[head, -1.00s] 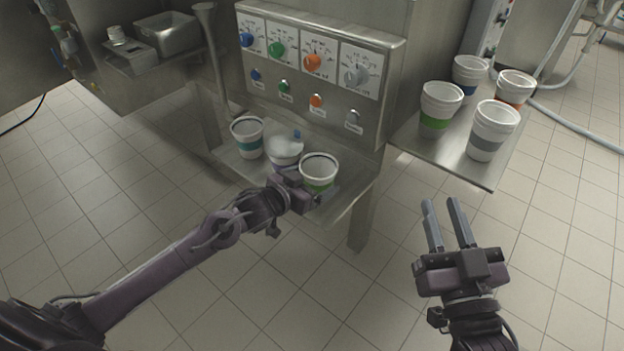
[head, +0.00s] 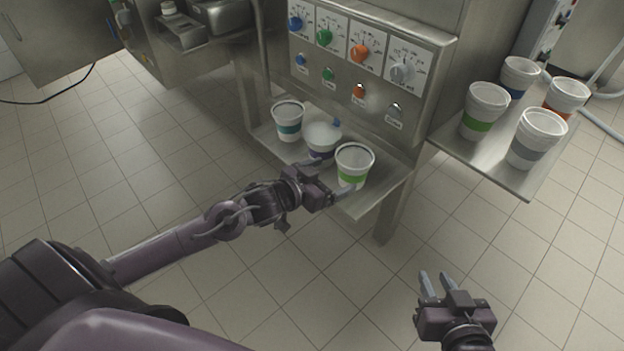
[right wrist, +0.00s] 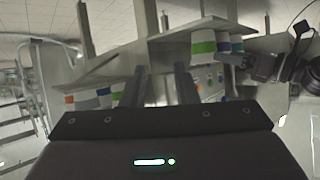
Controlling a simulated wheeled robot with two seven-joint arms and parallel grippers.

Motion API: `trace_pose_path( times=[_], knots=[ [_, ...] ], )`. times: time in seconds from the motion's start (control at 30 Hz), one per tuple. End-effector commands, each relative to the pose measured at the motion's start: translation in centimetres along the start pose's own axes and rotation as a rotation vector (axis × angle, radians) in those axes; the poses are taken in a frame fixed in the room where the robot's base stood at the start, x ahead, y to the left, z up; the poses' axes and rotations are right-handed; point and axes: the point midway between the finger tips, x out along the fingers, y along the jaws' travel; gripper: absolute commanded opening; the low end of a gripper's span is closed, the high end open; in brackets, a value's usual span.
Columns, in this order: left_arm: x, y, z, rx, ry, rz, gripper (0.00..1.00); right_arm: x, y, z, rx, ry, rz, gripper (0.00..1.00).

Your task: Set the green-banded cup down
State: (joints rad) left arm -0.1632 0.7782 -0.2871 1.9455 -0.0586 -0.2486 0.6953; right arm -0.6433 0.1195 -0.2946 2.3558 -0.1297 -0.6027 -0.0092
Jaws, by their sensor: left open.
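The green-banded cup (head: 354,167) is white with a bright green band and stands upright at the front right of the filler's low metal shelf (head: 375,197). My left gripper (head: 331,177) is open at the cup's near left side, one finger toward its back left and the other by its front. Whether a finger touches the cup I cannot tell. A white, green-banded cup (right wrist: 203,46) also shows beside my left gripper in the right wrist view. My right gripper (head: 434,284) is open and empty, low over the floor; its two separate fingers (right wrist: 158,88) show in the right wrist view.
A teal-banded cup (head: 288,121) and a foam-topped cup (head: 322,138) stand close to the left on the same shelf. The right shelf (head: 475,160) holds several cups, one also green-banded (head: 483,112). The control panel (head: 360,60) rises behind.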

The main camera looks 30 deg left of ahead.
Motion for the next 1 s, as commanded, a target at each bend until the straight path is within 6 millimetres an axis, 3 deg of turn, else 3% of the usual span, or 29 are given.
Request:
trace_pose_path(
  times=[0.3,0.5,0.83,0.93,1.0],
  knots=[
    [-3.4,0.0,0.0,0.000,-0.004,-0.001,0.90,-1.7,-0.7,7.4,0.014,-0.338,-0.014,0.27],
    [-4.9,0.0,0.0,0.000,-0.002,0.000,0.90,-3.1,-1.0,10.6,0.019,-0.490,-0.020,0.27],
    [-5.7,0.5,0.6,-0.006,-0.015,-0.005,0.90,-3.8,-1.1,12.0,0.021,-0.558,-0.023,0.27],
    [-6.1,2.7,3.1,-0.024,-0.089,-0.024,0.90,-3.8,-1.1,12.0,0.021,-0.557,-0.023,0.27],
    [-7.0,5.3,5.6,-0.036,-0.183,-0.038,0.90,-3.8,-1.1,12.0,0.021,-0.557,-0.023,0.27]
  ],
)
